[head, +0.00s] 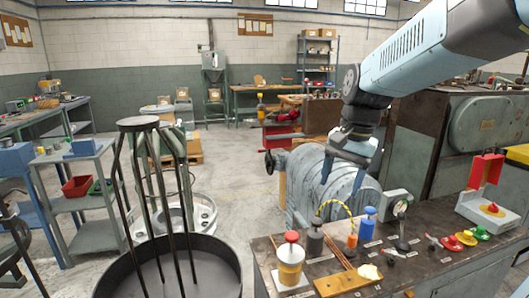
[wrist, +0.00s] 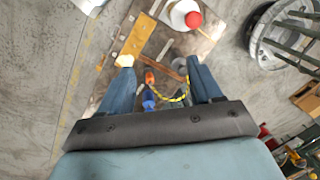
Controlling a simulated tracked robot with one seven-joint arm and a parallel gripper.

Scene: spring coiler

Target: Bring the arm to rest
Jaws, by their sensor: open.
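My gripper (head: 347,178) hangs at the end of my blue-grey arm (head: 420,50), which reaches in from the upper right of the head view. Its fingers point down and are spread, with nothing between them. It is above the workbench (head: 262,262), in front of the large grey ribbed drum (head: 310,182). In the wrist view my gripper (wrist: 158,66) is also open. The bench objects show below and between its fingers there, including an orange-topped item (wrist: 149,77) and a yellow-black striped cord (wrist: 172,99).
A round dark-rimmed basin (head: 170,262) with upright posts stands left. Floor between bench and shelves is open.

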